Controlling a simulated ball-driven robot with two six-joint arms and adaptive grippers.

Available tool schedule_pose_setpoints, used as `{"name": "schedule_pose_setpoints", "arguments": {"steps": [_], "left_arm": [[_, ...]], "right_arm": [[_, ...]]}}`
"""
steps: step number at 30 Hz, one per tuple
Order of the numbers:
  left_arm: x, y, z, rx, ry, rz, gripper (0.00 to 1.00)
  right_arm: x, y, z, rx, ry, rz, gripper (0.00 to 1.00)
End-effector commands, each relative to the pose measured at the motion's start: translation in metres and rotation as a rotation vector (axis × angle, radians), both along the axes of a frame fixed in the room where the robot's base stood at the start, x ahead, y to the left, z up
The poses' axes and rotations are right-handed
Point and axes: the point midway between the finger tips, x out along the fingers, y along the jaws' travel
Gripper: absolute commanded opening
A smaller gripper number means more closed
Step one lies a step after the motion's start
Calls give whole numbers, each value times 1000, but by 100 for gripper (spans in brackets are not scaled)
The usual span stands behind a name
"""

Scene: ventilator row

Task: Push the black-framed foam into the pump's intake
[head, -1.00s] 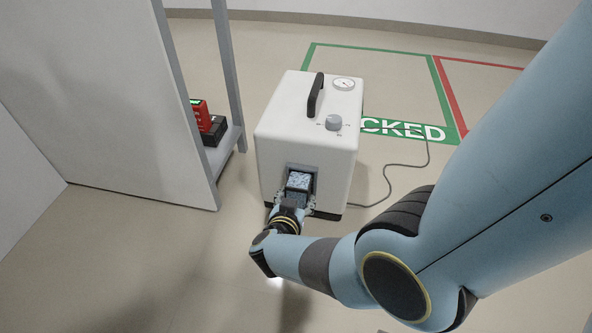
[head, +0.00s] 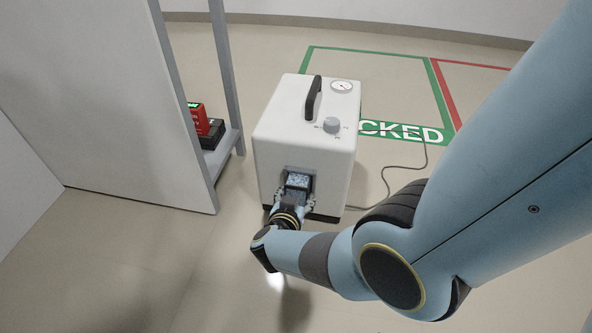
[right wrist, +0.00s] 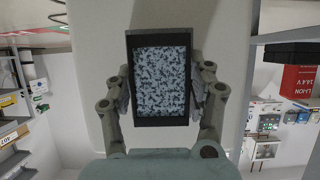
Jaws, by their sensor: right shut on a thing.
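The pump is a white box (head: 301,148) on the floor, with a black handle, a gauge and a grey knob on top. Its intake (head: 312,178) is a grey recess low on its front. The black-framed foam (head: 298,182), speckled blue-grey, is at the mouth of the intake. In the right wrist view the foam (right wrist: 161,82) stands upright inside its black frame. My right gripper (head: 293,203) is shut on the frame, one finger on each side. How deep the foam sits in the intake is hard to tell. My left gripper is not in view.
A grey partition (head: 100,100) and a shelf (head: 222,150) with a red and black battery pack (head: 205,125) stand to the left. A grey cable (head: 388,178) runs on the floor right of the pump. Green (head: 395,52) and red floor markings lie behind.

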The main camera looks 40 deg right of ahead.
Motion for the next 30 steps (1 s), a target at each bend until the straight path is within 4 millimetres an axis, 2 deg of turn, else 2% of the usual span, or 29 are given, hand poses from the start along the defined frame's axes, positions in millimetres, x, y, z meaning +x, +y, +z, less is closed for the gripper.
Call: {"name": "schedule_pose_setpoints", "arguments": {"steps": [14, 15, 18, 21, 30], "left_arm": [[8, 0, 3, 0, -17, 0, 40], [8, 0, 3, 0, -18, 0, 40], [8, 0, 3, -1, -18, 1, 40], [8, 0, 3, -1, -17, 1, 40], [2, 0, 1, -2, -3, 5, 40]], "right_arm": [[1, 0, 0, 0, -2, 0, 15], [1, 0, 0, 0, -2, 0, 59], [1, 0, 0, 0, -2, 0, 72], [1, 0, 0, 0, -1, 1, 81], [0, 0, 1, 0, 0, 0, 81]]}}
